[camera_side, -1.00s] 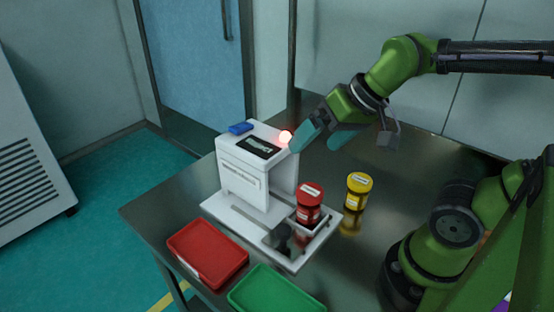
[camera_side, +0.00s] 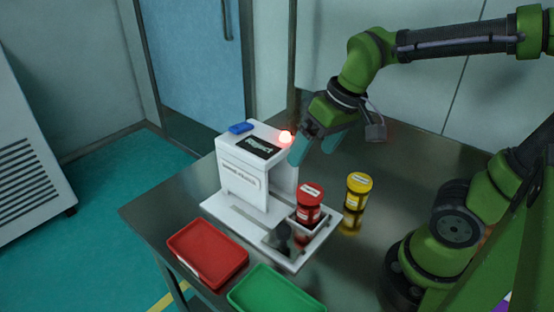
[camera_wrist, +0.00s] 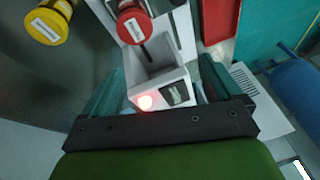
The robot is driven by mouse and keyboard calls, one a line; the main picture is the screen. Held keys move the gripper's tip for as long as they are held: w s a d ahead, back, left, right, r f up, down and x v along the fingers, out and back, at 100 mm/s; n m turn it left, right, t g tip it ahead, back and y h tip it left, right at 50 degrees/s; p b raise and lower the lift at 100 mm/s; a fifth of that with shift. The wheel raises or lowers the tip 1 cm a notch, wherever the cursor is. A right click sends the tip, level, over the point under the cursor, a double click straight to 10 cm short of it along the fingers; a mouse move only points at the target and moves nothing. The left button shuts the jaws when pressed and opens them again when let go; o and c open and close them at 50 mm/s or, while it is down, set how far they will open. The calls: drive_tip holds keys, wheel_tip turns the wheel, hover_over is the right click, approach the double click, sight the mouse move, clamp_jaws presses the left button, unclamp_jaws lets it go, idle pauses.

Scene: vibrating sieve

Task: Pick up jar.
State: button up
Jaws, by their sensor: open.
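A jar with a red lid (camera_side: 309,203) stands upright in the front holder of the white sieve machine (camera_side: 241,180). A jar with a yellow lid (camera_side: 357,191) stands upright on the metal table to its right. In the wrist view the red jar (camera_wrist: 133,22) is near the top middle and the yellow jar (camera_wrist: 49,20) at the top left. My gripper (camera_side: 314,152) is open and empty, with teal fingers above and behind the jars, close to the machine's lit red lamp (camera_side: 287,137). Its fingers flank the machine's top in the wrist view (camera_wrist: 155,90).
A red tray (camera_side: 207,252) and a green tray (camera_side: 275,291) lie at the table's front. A blue block (camera_side: 241,128) sits on the machine's top. The table (camera_side: 400,200) is clear to the right of the yellow jar.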

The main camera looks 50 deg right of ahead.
sight(308, 191)
drive_tip(key=f+n+g, duration=0.1)
drive_tip(key=f, duration=0.3)
drive_tip(key=w+d+f+n+g+h, duration=0.1)
drive_tip(key=f+n, duration=0.1)
drive_tip(key=f, duration=0.2)
drive_tip(key=f+n+g, duration=0.1)
drive_tip(key=f, duration=0.3)
drive_tip(key=shift+w+d+g, duration=0.15)
drive_tip(key=shift+w+g, duration=0.15)
drive_tip(key=shift+g, duration=0.1)
drive_tip(key=shift+s+d+f, duration=0.1)
drive_tip(key=shift+f, duration=1.25)
drive_tip(key=shift+d+f, duration=0.1)
drive_tip(key=shift+f, duration=1.25)
drive_tip(key=c, duration=1.2)
